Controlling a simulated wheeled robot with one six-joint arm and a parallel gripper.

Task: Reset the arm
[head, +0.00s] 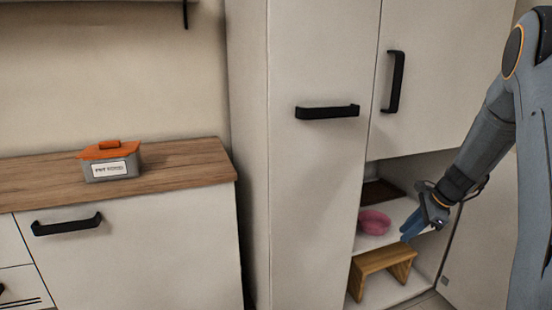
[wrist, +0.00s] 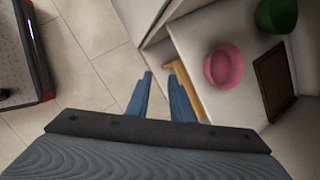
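My gripper (head: 413,225) is at the open lower part of the tall cabinet (head: 310,190), in front of its shelves. In the wrist view its two blue fingers (wrist: 160,82) stand apart with nothing between them, and the floor and cabinet edge show beyond. My arm reaches down from the upper right in the head view.
A pink bowl (head: 374,222) and a dark flat board (head: 382,191) sit on a cabinet shelf, with a wooden stool-like stand (head: 382,264) below. A green bowl (wrist: 277,14) shows in the wrist view. A grey box with an orange lid (head: 110,163) stands on the wooden counter (head: 190,165).

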